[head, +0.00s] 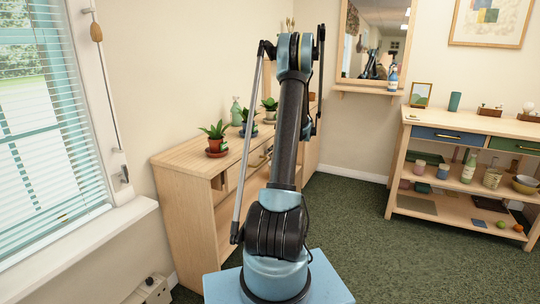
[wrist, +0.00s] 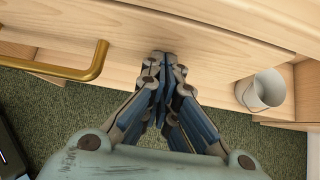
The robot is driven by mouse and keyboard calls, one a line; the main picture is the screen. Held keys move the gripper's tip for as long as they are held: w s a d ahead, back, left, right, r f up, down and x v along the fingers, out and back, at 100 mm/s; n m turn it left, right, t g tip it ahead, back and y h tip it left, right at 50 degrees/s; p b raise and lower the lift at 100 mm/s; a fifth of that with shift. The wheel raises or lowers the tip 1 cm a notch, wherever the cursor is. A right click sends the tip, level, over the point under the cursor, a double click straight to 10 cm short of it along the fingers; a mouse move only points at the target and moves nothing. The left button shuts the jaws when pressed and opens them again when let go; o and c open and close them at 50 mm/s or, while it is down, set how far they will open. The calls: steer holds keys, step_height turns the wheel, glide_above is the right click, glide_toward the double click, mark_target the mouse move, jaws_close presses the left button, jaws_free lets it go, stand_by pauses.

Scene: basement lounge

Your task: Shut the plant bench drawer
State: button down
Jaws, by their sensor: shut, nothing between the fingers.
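The plant bench (head: 176,165) is a pale wooden unit along the left wall in the head view, with potted plants on top. My arm stands in front of it and hides part of its front; my gripper is hidden there. In the wrist view a pale wooden drawer front (wrist: 205,52) crosses the picture, with a brass bar handle (wrist: 98,62) at left. My gripper (wrist: 164,58) is shut and empty, its fingertips at the drawer front, right of the handle. I cannot tell whether they touch it, or how far the drawer stands out.
A white cup (wrist: 262,90) stands at the right in the wrist view, by the bench's lower part. Potted plants (head: 215,136) stand on the bench top. A second shelf unit (head: 402,165) with drawers stands at right. Green carpet (head: 350,230) between them is clear.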

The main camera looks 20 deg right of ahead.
steer(key=shift+w+a, duration=0.1)
steer(key=shift+a, duration=0.1)
steer(key=s+d+f+v, duration=0.1)
steer(key=f+v, duration=0.1)
steer(key=v, duration=1.1)
steer(key=shift+s+d, duration=0.2)
steer(key=shift+d, duration=0.2)
steer(key=s+a+r+n+g+h, duration=0.1)
steer(key=s+a+r+n, duration=0.25)
steer(key=s+a, duration=0.4)
steer(key=s+a+r+n+g+h, duration=0.1)
steer(key=s+a+r+n, duration=0.1)
steer(key=s+a+n, duration=0.5)
steer(key=s+a+r+n+g+h, duration=0.1)
steer(key=s+a+r+n, duration=0.1)
steer(key=s+a, duration=0.55)
steer(key=s+a+f+n+h, duration=0.1)
steer(key=s+a+f+n, duration=0.2)
steer(key=s, duration=0.9)
steer(key=s+a+f+n+g+h, duration=0.1)
steer(key=s+a+f+n+h, duration=0.1)
steer(key=s+a+f+n, duration=0.2)
steer(key=shift+s+f+n+h, duration=0.3)
steer(key=shift+s+f+n, duration=1.35)
steer(key=shift+s+n, duration=2.3)
